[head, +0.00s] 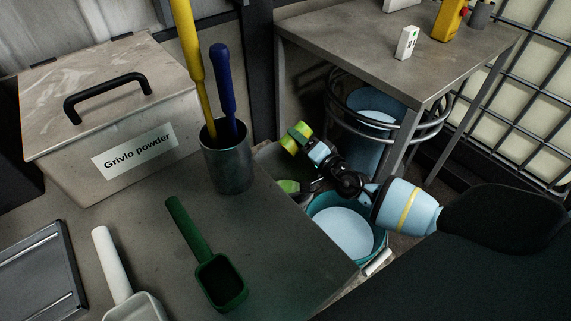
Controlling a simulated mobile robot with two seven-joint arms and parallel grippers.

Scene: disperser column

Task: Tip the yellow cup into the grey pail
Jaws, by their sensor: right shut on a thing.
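No plainly grey pail shows. A teal pail (381,243) with a pale blue inside stands just below my forearm, to the right of the held thing. A second bluish pail (365,155) stands in a metal ring frame under the back table. My left gripper is out of view.
The near table (262,235) holds a lidded powder bin (75,165), a metal holder (228,168) with yellow and blue handles, a green scoop (205,255) and a white scoop (110,270). The back table (350,45) and a caged container (530,90) bound the right side.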

